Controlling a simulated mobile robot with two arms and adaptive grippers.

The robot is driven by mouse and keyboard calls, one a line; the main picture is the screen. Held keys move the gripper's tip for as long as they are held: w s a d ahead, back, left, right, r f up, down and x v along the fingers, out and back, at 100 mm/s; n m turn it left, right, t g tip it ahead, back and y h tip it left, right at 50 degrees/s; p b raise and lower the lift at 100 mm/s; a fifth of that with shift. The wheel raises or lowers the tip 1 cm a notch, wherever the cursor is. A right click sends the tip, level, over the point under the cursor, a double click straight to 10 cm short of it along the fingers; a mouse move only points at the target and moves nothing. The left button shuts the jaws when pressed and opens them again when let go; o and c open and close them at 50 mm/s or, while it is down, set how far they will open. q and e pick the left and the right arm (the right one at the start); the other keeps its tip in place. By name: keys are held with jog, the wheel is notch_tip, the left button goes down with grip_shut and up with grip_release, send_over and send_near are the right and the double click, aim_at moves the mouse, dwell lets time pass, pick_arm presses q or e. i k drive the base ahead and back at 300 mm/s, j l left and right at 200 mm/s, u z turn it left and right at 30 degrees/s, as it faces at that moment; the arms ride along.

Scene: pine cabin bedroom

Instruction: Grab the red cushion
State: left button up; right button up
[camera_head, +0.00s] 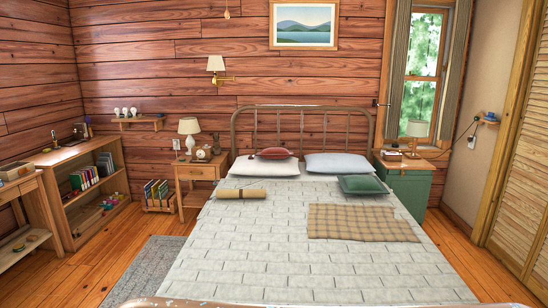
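A green cushion (362,185) lies on the right side of the bed, in front of the pale blue pillow (338,164). Neither of my grippers shows in the head view.
The bed's foot rail (310,304) crosses the bottom of the view. A rolled tan mat (241,194) and a plaid blanket (360,223) lie on the bed. Wooden floor and a grey rug (145,270) are open on the left; a green nightstand (411,188) stands right.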

aim_at(272, 153)
jog(key=i+j+u, duration=0.2)
jog(key=j+u, duration=0.25)
jog(key=i+j+u, duration=0.25)
jog(key=j+u, duration=0.2)
jog(key=j, duration=0.2)
jog(key=i+j+u, duration=0.7)
jog(key=u, duration=0.2)
jog(key=i+j+u, duration=0.15)
jog(key=i+u, duration=0.3)
jog(key=i+z, duration=0.7)
jog(key=i, duration=0.25)
jog(key=i+j+z, duration=0.35)
jog(key=i+l+z, duration=0.3)
jog(key=i+z, duration=0.15)
jog(key=i, duration=0.25)
jog(key=i+z, duration=0.4)
jog(key=i, duration=0.3)
jog(key=i+j+z, duration=0.15)
jog(key=i+z, duration=0.3)
jog(key=i, duration=0.25)
jog(key=i+j+z, duration=0.15)
jog(key=i+z, duration=0.3)
jog(key=i, duration=0.2)
jog(key=i+j+z, duration=0.4)
jog(key=i, duration=0.2)
jog(key=i+j+z, duration=0.45)
jog(key=i+j, duration=0.1)
jog(key=i, duration=0.05)
